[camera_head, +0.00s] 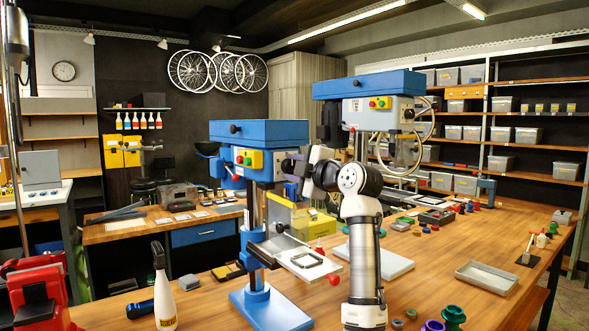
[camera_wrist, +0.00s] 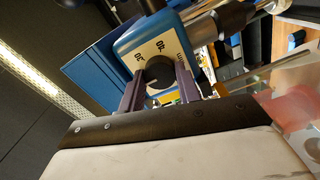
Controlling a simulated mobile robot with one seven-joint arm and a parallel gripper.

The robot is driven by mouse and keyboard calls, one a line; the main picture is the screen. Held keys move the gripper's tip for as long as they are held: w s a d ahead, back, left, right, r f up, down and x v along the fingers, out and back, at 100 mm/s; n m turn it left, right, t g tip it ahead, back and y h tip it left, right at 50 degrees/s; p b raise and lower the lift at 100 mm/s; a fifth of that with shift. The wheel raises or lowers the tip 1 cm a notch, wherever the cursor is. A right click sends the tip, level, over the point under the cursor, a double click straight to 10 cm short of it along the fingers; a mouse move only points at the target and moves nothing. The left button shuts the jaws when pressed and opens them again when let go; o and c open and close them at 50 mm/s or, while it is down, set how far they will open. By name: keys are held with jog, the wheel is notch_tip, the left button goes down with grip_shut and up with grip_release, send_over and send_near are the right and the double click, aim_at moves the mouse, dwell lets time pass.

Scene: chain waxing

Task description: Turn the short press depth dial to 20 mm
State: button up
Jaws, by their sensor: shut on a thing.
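The short press (camera_head: 258,145) is the blue drill press at the front, with a yellow switch plate on its head. In the wrist view its blue head (camera_wrist: 110,62) carries a white dial plate (camera_wrist: 172,46) with printed numbers. One reads 40; another, on the left, looks like 20 or 30. The round black depth dial (camera_wrist: 159,72) sits in front of the plate. My gripper (camera_wrist: 160,84) is shut on the dial, one dark finger on each side. In the head view my gripper (camera_head: 287,167) is at the right side of the press head. The dial's pointer is not clear.
A taller blue press (camera_head: 370,87) stands behind my arm. The short press's table (camera_head: 306,262) juts out below my gripper. A white spray bottle (camera_head: 164,295) and a red vise (camera_head: 40,290) are at the front left. A metal tray (camera_head: 487,276) lies at right.

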jog(key=shift+f, duration=0.1)
jog(key=o, duration=1)
jog(key=shift+c, duration=0.2)
jog(key=b+v, duration=0.5)
jog(key=v, duration=0.9)
